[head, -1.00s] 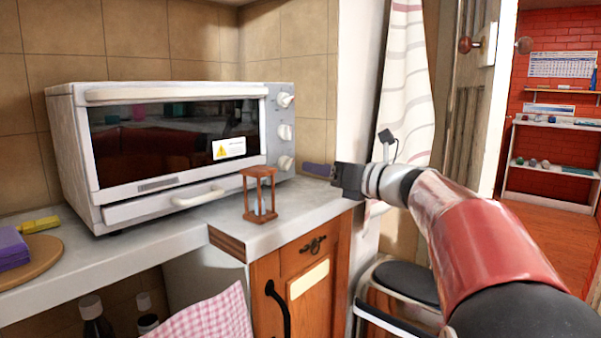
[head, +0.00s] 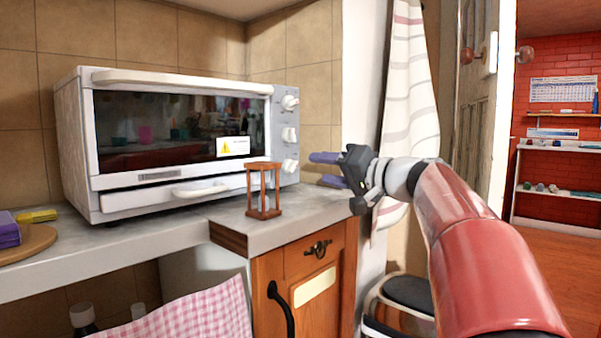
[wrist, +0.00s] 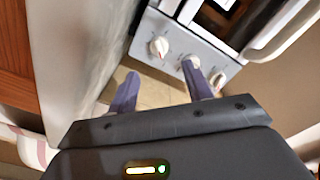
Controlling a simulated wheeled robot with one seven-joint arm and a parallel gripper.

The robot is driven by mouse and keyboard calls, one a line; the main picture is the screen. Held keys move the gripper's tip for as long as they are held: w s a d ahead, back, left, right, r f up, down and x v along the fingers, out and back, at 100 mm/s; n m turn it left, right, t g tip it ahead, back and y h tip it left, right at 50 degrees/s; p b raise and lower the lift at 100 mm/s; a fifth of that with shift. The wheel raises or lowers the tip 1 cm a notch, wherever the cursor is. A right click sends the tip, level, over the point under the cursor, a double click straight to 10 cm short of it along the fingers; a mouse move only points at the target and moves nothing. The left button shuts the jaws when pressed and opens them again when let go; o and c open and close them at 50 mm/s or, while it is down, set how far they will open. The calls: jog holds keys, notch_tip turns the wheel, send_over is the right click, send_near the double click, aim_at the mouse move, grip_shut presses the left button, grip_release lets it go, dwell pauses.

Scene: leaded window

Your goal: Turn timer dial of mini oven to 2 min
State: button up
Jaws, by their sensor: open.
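The white mini oven (head: 285,115) stands on the counter, its door shut. Its control panel carries an upper dial (head: 289,102), a middle dial (head: 289,134) and a lower dial (head: 290,166). Labels are too small to tell which is the timer. My gripper (head: 319,169) is open and empty, right of the lower dial and apart from it. In the wrist view, the two fingers of my gripper (wrist: 160,74) point towards the panel (wrist: 175,57). The dial at the left of the row (wrist: 158,47) shows a red mark and lies ahead of the gap.
A wooden hourglass (head: 263,190) stands on the counter (head: 228,228) in front of the oven's right part. A striped curtain (head: 408,110) hangs behind my gripper. A round wooden board (head: 25,245) lies at the counter's left.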

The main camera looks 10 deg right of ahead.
aim_at(296, 166)
jog(key=p+x, duration=0.1)
jog(key=x, duration=0.6)
jog(key=shift+w+a, duration=0.2)
jog(key=shift+w, duration=0.05)
jog(key=c, duration=0.9)
jog(key=shift+m, duration=0.5)
jog(key=shift+c, duration=0.2)
jog(key=o, duration=0.9)
jog(key=shift+o, duration=0.2)
jog(key=shift+d, duration=0.1)
jog(key=b+v, duration=0.1)
jog(key=v, duration=0.6)
jog(key=shift+s+d, duration=0.2)
jog(key=shift+s, duration=0.15)
